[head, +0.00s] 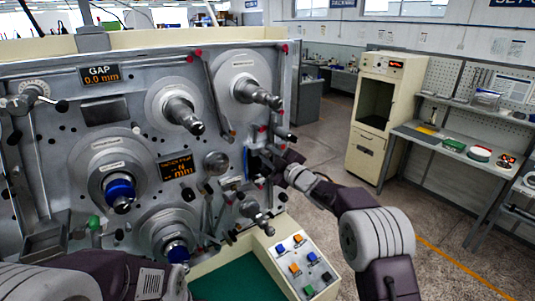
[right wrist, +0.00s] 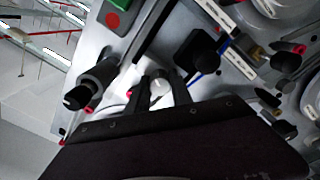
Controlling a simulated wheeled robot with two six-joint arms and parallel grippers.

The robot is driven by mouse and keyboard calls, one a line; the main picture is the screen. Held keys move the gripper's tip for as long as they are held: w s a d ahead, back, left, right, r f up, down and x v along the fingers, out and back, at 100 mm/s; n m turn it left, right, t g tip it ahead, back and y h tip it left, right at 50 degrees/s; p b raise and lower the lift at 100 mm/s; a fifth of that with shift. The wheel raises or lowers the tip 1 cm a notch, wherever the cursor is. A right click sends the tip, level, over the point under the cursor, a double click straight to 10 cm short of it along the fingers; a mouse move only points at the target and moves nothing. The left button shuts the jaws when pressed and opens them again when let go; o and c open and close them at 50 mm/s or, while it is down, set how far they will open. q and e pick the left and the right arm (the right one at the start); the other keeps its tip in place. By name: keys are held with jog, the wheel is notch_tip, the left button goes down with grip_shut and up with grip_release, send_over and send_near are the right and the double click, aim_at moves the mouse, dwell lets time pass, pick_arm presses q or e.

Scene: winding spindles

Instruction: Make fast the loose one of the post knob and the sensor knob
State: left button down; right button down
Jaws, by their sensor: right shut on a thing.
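My right gripper (head: 254,163) is at the right edge of the machine's front panel (head: 134,128). In the right wrist view its two dark fingers (right wrist: 161,92) are shut on a small pale round knob (right wrist: 159,86), mostly hidden between them. I cannot tell whether this is the post knob or the sensor knob, nor whether it is loose. A black square-headed knob (right wrist: 199,50) stands to the right of the fingers, and a dark cylindrical knob (right wrist: 90,85) stands to their left. My left arm shows at the bottom left of the head view; its gripper is out of view.
Several spindles stick out of the panel, among them the upper right one (head: 258,93) and a blue-collared one (head: 119,190). A cream cabinet (head: 378,118) and a workbench (head: 450,150) stand across open floor.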

jog(key=shift+f, duration=0.35)
jog(key=c, duration=1.4)
grip_release()
jog(key=shift+c, duration=0.2)
jog(key=o, duration=0.3)
jog(key=shift+d, duration=0.1)
jog(key=shift+r, duration=0.2)
jog(key=shift+s+d, duration=0.15)
jog(key=shift+s, duration=0.05)
jog(key=b+v, duration=0.5)
jog(key=v, duration=0.3)
jog(key=shift+s+d, duration=0.25)
jog(key=shift+s, duration=0.05)
